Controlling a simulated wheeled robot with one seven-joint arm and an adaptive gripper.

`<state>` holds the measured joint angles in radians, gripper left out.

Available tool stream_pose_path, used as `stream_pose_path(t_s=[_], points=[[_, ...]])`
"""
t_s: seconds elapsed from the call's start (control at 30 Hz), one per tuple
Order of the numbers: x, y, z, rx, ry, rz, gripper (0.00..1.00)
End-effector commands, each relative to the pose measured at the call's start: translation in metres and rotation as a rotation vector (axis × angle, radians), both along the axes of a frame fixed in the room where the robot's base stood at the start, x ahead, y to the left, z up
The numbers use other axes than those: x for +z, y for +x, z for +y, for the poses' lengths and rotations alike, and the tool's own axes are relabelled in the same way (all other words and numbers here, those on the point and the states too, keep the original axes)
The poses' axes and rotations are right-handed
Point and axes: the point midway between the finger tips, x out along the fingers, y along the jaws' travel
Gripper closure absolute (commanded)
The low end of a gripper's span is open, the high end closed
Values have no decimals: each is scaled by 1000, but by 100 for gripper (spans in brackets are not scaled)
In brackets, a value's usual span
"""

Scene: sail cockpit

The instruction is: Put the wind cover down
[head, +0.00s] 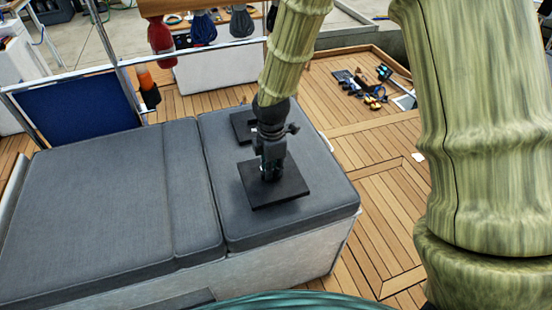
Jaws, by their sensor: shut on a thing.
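The wind cover looks to be the flat black square (285,191) below my gripper, over the right-hand grey seat cushion. My gripper (268,170) points down at its upper left part, with its fingers shut on it. The square lies nearly level with the cushion; I cannot tell whether it touches the cushion or hangs just above it. Part of its far edge is hidden by the fingers.
A second dark flat piece (241,127) lies on the grey cushion (220,225) behind my gripper. Bare cushion (90,200) spreads to the left. Small tools (360,88) lie on the wooden deck (375,195) at the right. A metal rail (190,53) runs along the back.

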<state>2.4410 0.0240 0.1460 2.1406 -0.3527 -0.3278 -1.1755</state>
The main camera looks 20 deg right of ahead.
Motion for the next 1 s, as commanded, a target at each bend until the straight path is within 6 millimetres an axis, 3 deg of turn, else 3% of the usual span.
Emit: stream_pose_path(t_s=[0.2, 0.4, 0.57, 1.0], points=[[-3, 39, -20, -4, 1, -1, 100], [-6, 60, -30, -3, 0, 0, 100], [-9, 63, -32, -2, 0, 0, 100], [-42, 62, -32, -2, 0, 0, 100]])
